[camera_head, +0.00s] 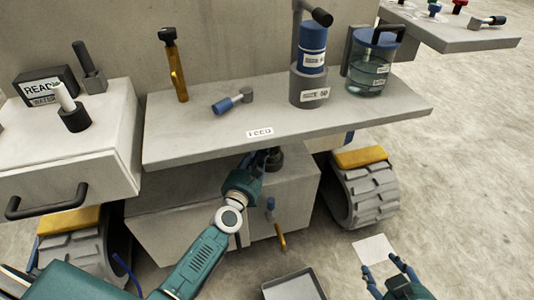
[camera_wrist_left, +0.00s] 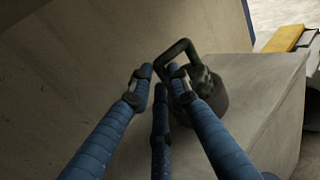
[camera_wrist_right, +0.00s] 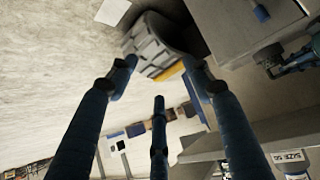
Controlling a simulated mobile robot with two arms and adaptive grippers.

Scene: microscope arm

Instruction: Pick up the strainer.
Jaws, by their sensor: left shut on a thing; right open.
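A dark round body with a bent loop handle (camera_wrist_left: 212,92), which seems to be the strainer, sits on the pale box under the shelf. In the head view it shows partly (camera_head: 272,158) below the shelf's front edge. My left gripper (camera_wrist_left: 158,78) has its blue fingers drawn together at the loop handle, with one finger against or through it; the exact contact is hard to see. In the head view my left gripper (camera_head: 250,170) is partly hidden by the shelf and wrist. My right gripper (camera_head: 383,272) is open and empty at the lower right; its fingers are spread in its wrist view (camera_wrist_right: 160,66).
The shelf (camera_head: 200,135) overhangs the left gripper and holds a blue bottle (camera_head: 312,45), a clear jar (camera_head: 368,70) and an amber tube (camera_head: 177,70). A drawer box (camera_head: 70,155) stands left. A grey tray (camera_head: 292,287) and a white sheet (camera_head: 373,248) are near the front.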

